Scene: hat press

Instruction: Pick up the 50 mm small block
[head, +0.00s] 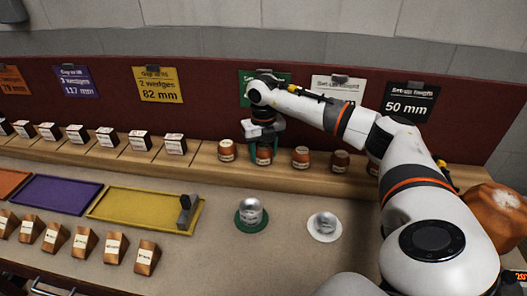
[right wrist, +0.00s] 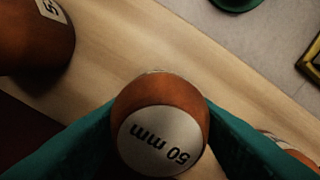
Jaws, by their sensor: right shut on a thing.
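The small block marked "50 mm" (right wrist: 160,130) is a brown rounded piece with a pale label on its end. In the right wrist view it sits between the two teal fingers of my right gripper. In the head view the same block (head: 264,158) is at the wooden ledge, partly covered by the fingers. My right gripper (head: 264,151) reaches down over it and is shut on it. I cannot tell whether the block touches the ledge. My left gripper is not in view.
Similar brown blocks stand close by on the ledge, one to the left (head: 226,151) and one to the right (head: 301,158). Silver pieces sit on a green disc (head: 240,227) and a white disc (head: 313,234) in front. A yellow tray (head: 130,207) lies left.

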